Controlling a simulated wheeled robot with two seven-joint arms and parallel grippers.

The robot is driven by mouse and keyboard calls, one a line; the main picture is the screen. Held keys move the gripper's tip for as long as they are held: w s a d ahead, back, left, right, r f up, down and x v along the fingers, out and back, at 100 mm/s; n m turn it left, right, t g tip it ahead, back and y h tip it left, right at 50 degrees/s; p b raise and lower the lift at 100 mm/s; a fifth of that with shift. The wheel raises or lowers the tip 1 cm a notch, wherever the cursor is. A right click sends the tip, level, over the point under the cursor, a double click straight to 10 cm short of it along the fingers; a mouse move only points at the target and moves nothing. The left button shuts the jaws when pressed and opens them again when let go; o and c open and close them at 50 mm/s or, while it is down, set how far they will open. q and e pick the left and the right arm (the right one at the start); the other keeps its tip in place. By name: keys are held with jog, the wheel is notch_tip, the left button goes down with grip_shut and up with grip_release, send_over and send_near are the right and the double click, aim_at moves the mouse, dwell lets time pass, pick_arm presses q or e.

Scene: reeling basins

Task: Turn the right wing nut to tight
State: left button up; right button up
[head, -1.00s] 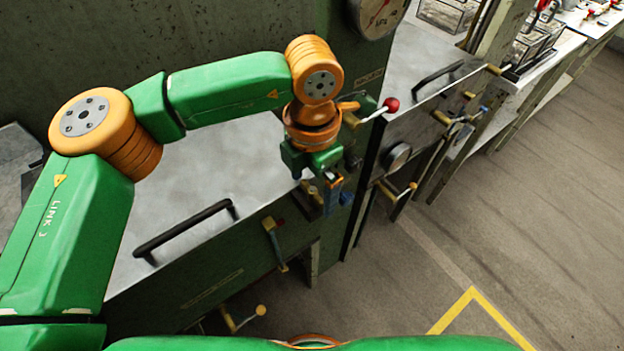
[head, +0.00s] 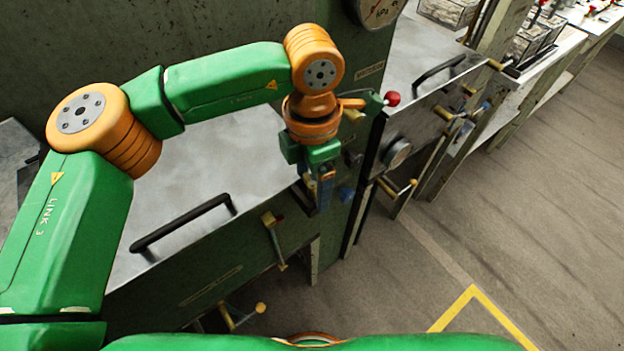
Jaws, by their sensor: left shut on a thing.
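My left gripper (head: 325,188) points down at the front right corner of the near basin's lid, beside the dark green post. It is shut on what seems to be the right wing nut, which the fingers hide almost wholly, so its angle cannot be read. Another clamp with a yellow block and a hanging handle (head: 272,232) sits on the basin front, left of the gripper. My right gripper is not in view.
The near basin's metal lid (head: 205,165) has a black bar handle (head: 185,226). The floor (head: 530,210) is clear.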

aim_at(313, 184)
pick_arm(q)
jog(key=m+b, duration=0.1)
jog(key=m, duration=0.2)
jog(key=shift+f+m, duration=0.1)
jog(key=shift+m, duration=0.2)
jog(key=m, duration=0.3)
jog(key=shift+m+b, duration=0.3)
jog(key=shift+b, duration=0.05)
jog(key=m, duration=0.4)
jog(key=shift+m, duration=2.5)
jog(key=o, duration=1.2)
jog(key=shift+r, duration=3.7)
